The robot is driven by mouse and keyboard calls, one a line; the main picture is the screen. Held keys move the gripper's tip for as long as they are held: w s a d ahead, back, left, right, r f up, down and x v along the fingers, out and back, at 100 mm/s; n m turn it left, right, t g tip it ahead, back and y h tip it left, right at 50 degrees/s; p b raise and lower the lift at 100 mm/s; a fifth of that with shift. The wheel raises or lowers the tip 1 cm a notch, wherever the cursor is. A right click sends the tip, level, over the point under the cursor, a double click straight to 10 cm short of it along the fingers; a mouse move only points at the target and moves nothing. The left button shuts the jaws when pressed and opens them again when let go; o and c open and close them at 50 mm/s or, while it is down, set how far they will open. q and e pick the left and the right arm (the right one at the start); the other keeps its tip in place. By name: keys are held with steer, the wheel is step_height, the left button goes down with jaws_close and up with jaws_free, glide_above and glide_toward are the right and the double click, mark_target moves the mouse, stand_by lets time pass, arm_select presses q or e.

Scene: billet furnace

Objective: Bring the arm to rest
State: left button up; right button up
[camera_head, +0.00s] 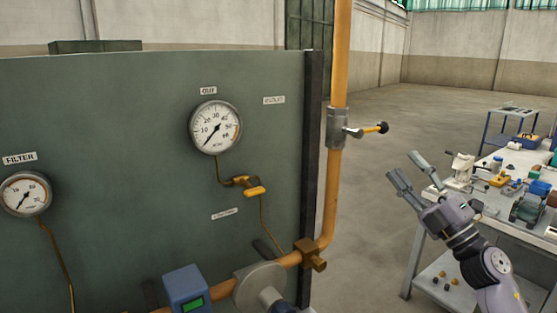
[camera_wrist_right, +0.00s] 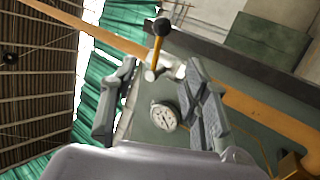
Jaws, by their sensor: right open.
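My right gripper (camera_head: 403,164) is raised in free air, right of the panel and the orange pipe, with its two fingers spread and nothing between them. Its arm comes in from the lower right, in front of the workbench. In the right wrist view the open fingers (camera_wrist_right: 160,66) frame the yellow valve lever (camera_wrist_right: 158,48) with its black knob and a round gauge (camera_wrist_right: 164,115). These appear beyond the fingers. In the head view that lever (camera_head: 370,130) sticks out to the right from the pipe, apart from the gripper. My left gripper is not in view.
A green panel (camera_head: 110,120) with gauges fills the left. The orange pipe (camera_head: 337,190) stands at its right edge. A cluttered workbench (camera_head: 415,262) is behind my right arm. A small blue-framed table (camera_head: 515,115) stands farther back. Open floor (camera_head: 430,110) lies behind.

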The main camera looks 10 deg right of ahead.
steer(key=s+a+f+m+g+h, duration=0.2)
steer(key=s+f+m+g+h, duration=0.3)
steer(key=f, duration=0.6)
steer(key=a+f+m+g+h, duration=0.2)
steer(key=f+m+h, duration=0.1)
steer(key=f+m, duration=0.6)
steer(key=s+a+f+m+g+h, duration=0.1)
steer(key=s+f+m+g+h, duration=0.3)
steer(key=f, duration=0.8)
steer(key=s+a+f+m+g+y, duration=0.15)
steer(key=s+a+f+g, duration=0.25)
steer(key=s+a+f, duration=0.45)
steer(key=s+a+f+g+y, duration=0.35)
steer(key=s+a+g, duration=0.2)
steer(key=s, duration=0.65)
step_height(320, 180, down, 30)
steer(key=s+a+b, duration=0.1)
steer(key=s+b, duration=0.1)
steer(key=b, duration=0.1)
steer(key=s+d+f+g+h+b, duration=0.1)
steer(key=s+d+f+g+b, duration=0.1)
steer(key=s+f, duration=1.4)
step_height(320, 180, down, 2)
steer(key=shift+s+d+f, duration=0.15)
steer(key=shift+s+d, duration=0.1)
steer(key=shift+d, duration=0.2)
